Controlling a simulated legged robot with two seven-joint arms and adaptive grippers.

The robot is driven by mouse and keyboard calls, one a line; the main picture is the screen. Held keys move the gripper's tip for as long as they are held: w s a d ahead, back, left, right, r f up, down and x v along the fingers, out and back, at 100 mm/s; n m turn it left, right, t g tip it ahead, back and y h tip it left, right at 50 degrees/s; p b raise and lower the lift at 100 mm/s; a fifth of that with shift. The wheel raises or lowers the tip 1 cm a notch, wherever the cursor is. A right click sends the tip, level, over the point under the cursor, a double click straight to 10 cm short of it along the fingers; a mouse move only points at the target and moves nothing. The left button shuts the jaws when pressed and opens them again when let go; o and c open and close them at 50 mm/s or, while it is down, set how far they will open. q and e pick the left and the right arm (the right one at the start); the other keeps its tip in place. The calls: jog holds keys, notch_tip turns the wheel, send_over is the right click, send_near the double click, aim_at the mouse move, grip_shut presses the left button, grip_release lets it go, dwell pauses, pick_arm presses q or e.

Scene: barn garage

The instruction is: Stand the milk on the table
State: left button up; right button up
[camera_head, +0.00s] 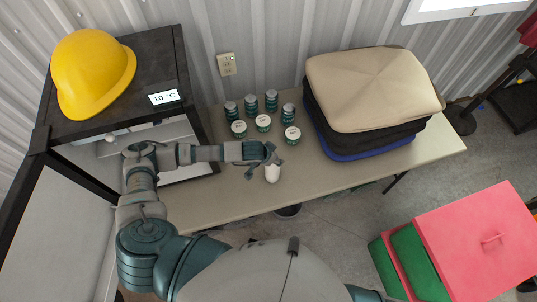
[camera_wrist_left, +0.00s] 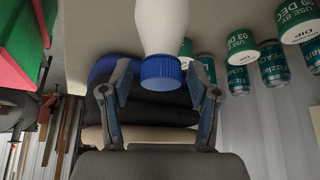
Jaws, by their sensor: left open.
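The milk is a white bottle (camera_head: 272,174) with a blue cap (camera_wrist_left: 160,72). In the head view it is near the table's front edge, partly covered by my left gripper (camera_head: 263,161). It looks upright, and its base is not clear. In the left wrist view, the white bottle body (camera_wrist_left: 161,25) leaves the picture at the top and the cap points toward my gripper. My left gripper (camera_wrist_left: 160,82) is open, with one finger on each side of the cap and gaps between. The beige table (camera_head: 340,178) stands along the wall. My right gripper is out of view.
Several teal cans (camera_head: 271,101) and white-lidded tubs (camera_head: 263,122) stand behind the milk. Stacked cushions (camera_head: 375,88) fill the table's right. A red-and-green box (camera_head: 480,240) stands on the floor. The table's front middle is clear.

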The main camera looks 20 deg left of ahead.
pick_arm(q)
jog(key=v, duration=0.9)
jog(key=shift+b, duration=0.4)
